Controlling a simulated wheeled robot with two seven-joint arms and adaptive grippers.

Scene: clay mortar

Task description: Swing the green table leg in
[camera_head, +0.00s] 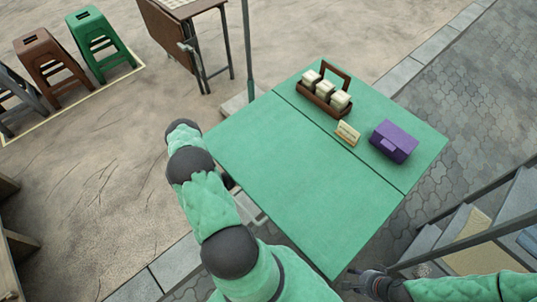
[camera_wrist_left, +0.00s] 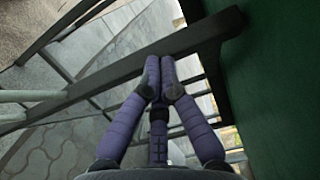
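The green folding table (camera_head: 300,190) stands open, its top flat; its legs are mostly hidden beneath it. A pale metal piece (camera_head: 250,207) shows under its left edge. In the left wrist view a dark bar (camera_wrist_left: 100,85) runs diagonally beside the green panel (camera_wrist_left: 285,80); I cannot tell whether it is the leg itself. My left gripper (camera_wrist_left: 160,68) has its purple fingertips together against the bar, with nothing seen between them. In the head view my left arm hides it. My right gripper (camera_head: 352,280) is near the table's front corner, fingers apart and empty.
A wooden carrier with jars (camera_head: 326,92), a small sign (camera_head: 347,134) and a purple box (camera_head: 393,141) stand on the table. Steps (camera_head: 470,235) are at right. Stools (camera_head: 100,42) and a brown folded table (camera_head: 170,35) stand at back left.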

